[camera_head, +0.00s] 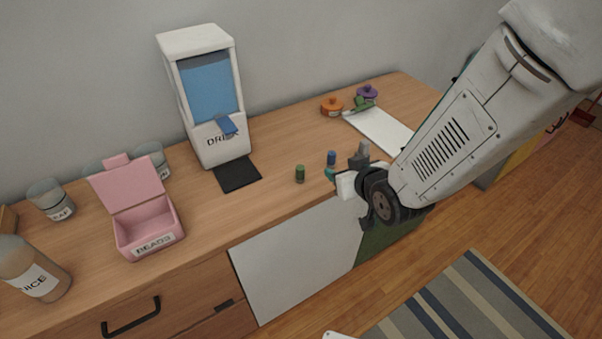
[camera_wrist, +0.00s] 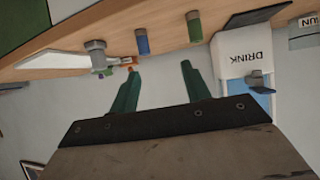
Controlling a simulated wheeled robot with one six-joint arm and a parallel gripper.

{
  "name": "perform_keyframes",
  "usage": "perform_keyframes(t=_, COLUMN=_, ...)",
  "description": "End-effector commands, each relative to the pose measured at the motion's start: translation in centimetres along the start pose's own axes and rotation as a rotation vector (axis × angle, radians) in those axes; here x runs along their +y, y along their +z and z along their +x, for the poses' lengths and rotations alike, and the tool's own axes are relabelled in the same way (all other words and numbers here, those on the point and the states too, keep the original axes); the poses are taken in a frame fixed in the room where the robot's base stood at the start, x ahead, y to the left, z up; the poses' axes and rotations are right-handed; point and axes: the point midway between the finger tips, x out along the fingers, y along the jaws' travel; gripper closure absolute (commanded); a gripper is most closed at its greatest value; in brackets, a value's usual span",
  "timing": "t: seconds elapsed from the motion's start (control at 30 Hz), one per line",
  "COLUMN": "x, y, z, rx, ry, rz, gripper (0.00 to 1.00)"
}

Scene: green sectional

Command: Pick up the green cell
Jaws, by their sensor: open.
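The green cell (camera_head: 300,174) is a small dark green cylinder standing upright on the wooden counter, left of the blue cell (camera_head: 331,158). In the wrist view, which looks upside down, the green cell (camera_wrist: 194,27) is near the top, beyond the right fingertip, and the blue cell (camera_wrist: 142,41) is to its left. My gripper (camera_wrist: 160,70) is open, its two green fingers apart with nothing between them. In the head view, my gripper (camera_head: 331,174) is by the counter's front edge, right of the green cell and apart from it; its fingers are mostly hidden.
A drink dispenser (camera_head: 208,100) with a black mat (camera_head: 237,174) stands behind and left. A pink beads box (camera_head: 150,232) is farther left. A grey object (camera_head: 360,155) stands near my wrist. A white board (camera_head: 382,131) and orange and purple pots lie behind. Counter around the green cell is clear.

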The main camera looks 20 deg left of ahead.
Motion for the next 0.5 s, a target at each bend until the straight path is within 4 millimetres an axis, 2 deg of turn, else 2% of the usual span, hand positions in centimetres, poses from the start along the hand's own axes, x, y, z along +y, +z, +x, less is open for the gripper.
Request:
perform_keyframes(t=0.03, x=-1.7, y=0.9, z=0.9, rx=0.027, ry=-0.029, rz=-0.014, gripper=0.53)
perform_keyframes(t=0.1, x=-3.3, y=1.5, z=1.7, rx=0.071, ry=-0.057, rz=-0.026, gripper=0.53)
perform_keyframes(t=0.2, x=-4.7, y=1.9, z=2.3, rx=0.114, ry=-0.083, rz=-0.035, gripper=0.53)
perform_keyframes(t=0.5, x=-5.7, y=1.6, z=4.9, rx=0.140, ry=-0.095, rz=-0.039, gripper=0.53)
